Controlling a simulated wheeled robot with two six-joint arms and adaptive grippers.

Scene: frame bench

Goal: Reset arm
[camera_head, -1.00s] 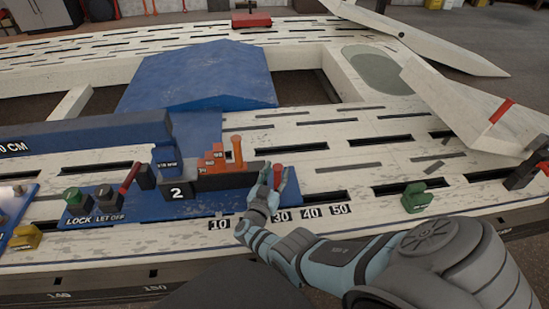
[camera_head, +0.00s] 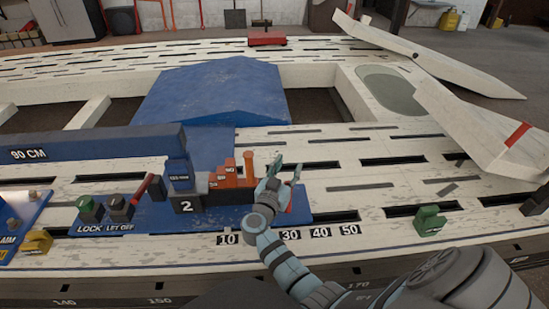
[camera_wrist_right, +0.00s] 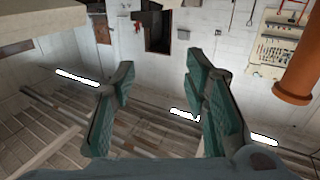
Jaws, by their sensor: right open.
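My right gripper (camera_head: 286,170) is open, with its fingers pointing up, over the right part of the blue base plate (camera_head: 305,211). In the right wrist view its two green-padded fingers (camera_wrist_right: 160,85) are spread, with nothing between them. In the head view it is just right of the orange stepped block (camera_head: 232,177). A small red piece (camera_head: 289,207) shows partly behind the hand; most of it is hidden. An orange post (camera_head: 249,168) stands beside the stepped block, and an orange cylinder (camera_wrist_right: 300,70) fills the right of the wrist view. My left gripper is not in view.
A dark block marked 2 (camera_head: 187,205) and the LOCK and LET OFF knobs (camera_head: 118,208) stand left of the hand. A green clamp (camera_head: 430,221) stands on the white slotted bench to the right. A blue 90 CM beam (camera_head: 90,148) lies at left.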

